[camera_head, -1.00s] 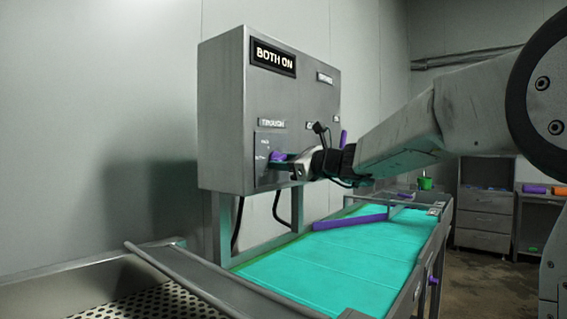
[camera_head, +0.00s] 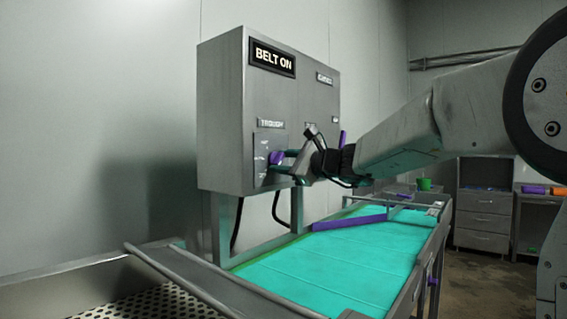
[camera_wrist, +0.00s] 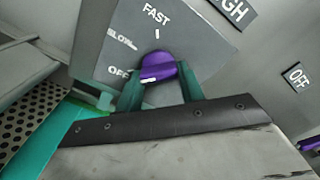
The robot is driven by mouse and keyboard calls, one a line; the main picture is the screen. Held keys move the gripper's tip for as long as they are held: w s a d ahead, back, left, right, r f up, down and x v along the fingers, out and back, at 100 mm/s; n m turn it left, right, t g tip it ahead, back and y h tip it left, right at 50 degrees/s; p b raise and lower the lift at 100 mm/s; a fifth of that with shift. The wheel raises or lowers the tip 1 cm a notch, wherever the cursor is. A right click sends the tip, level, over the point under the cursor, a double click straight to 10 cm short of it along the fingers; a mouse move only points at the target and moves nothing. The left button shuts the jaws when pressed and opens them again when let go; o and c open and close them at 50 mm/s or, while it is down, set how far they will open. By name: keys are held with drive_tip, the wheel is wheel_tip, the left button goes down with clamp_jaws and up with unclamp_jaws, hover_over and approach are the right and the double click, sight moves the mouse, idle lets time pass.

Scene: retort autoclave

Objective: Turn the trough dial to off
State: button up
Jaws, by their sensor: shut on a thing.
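The trough dial is a purple knob (camera_head: 277,157) on the front of a grey control box (camera_head: 222,110), under a TROUGH label (camera_head: 270,123). In the wrist view the dial (camera_wrist: 158,66) sits on a plate marked FAST at top, SLOW at upper left and OFF at lower left. A white mark on the knob lies at its lower left, on the OFF side. My gripper (camera_wrist: 160,86) has its green fingers on either side of the knob and is shut on it. The sign (camera_head: 273,59) on the box reads BELT ON.
A second purple knob (camera_head: 343,138) is right of my gripper, partly hidden. A turquoise conveyor belt (camera_head: 330,262) with a purple bar (camera_head: 349,222) runs below the box. A perforated metal surface (camera_head: 150,303) is at lower left. Grey drawers (camera_head: 484,218) stand at the back right.

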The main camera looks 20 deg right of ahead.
drive_tip(key=o, duration=1)
drive_tip(key=v, duration=0.8)
